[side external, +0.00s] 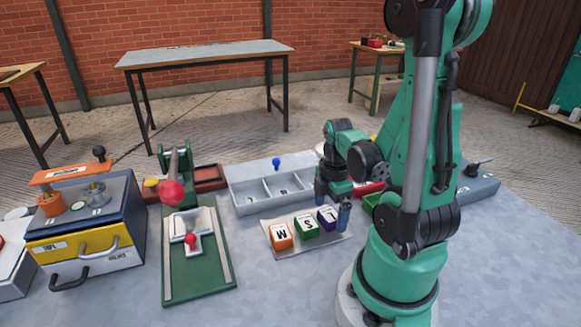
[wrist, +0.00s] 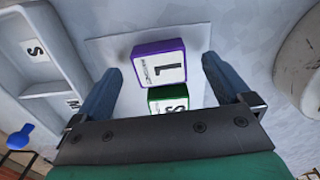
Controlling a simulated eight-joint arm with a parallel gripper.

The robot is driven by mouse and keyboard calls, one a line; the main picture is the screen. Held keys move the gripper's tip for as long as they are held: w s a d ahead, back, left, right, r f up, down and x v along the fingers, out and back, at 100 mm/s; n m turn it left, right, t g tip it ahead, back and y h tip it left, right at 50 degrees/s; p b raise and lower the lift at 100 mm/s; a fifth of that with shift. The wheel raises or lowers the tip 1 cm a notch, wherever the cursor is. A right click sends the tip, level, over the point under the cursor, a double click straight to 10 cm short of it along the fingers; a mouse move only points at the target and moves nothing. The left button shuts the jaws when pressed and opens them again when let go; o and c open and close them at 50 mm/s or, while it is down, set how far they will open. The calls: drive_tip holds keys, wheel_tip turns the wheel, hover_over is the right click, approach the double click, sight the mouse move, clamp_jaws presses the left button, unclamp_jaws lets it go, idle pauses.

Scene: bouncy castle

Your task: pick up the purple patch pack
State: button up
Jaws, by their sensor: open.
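The purple patch pack (side external: 327,217) is a small block with a white label reading L, at the right end of a row on a pale sheet (side external: 317,246). In the wrist view the purple patch pack (wrist: 160,64) shows between and slightly beyond the fingertips. In the wrist view my gripper (wrist: 161,68) has a finger on each side of the pack, with gaps visible. I cannot tell whether the fingers are down at its height.
A green pack (side external: 305,226) marked S sits beside the purple one, and an orange pack (side external: 281,237) marked M is farther left. A grey compartment tray (side external: 240,205) with a blue knob stands behind. A green-based device (side external: 199,285) with red balls is left.

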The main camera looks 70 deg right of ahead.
sight(329, 214)
drive_tip(key=shift+f, duration=0.4)
drive_tip(key=c, duration=1.4)
drive_tip(key=shift+o, duration=0.2)
drive_tip(key=shift+r, duration=0.2)
wheel_tip(329, 214, up, 24)
drive_tip(key=shift+f, duration=0.15)
idle(0.3)
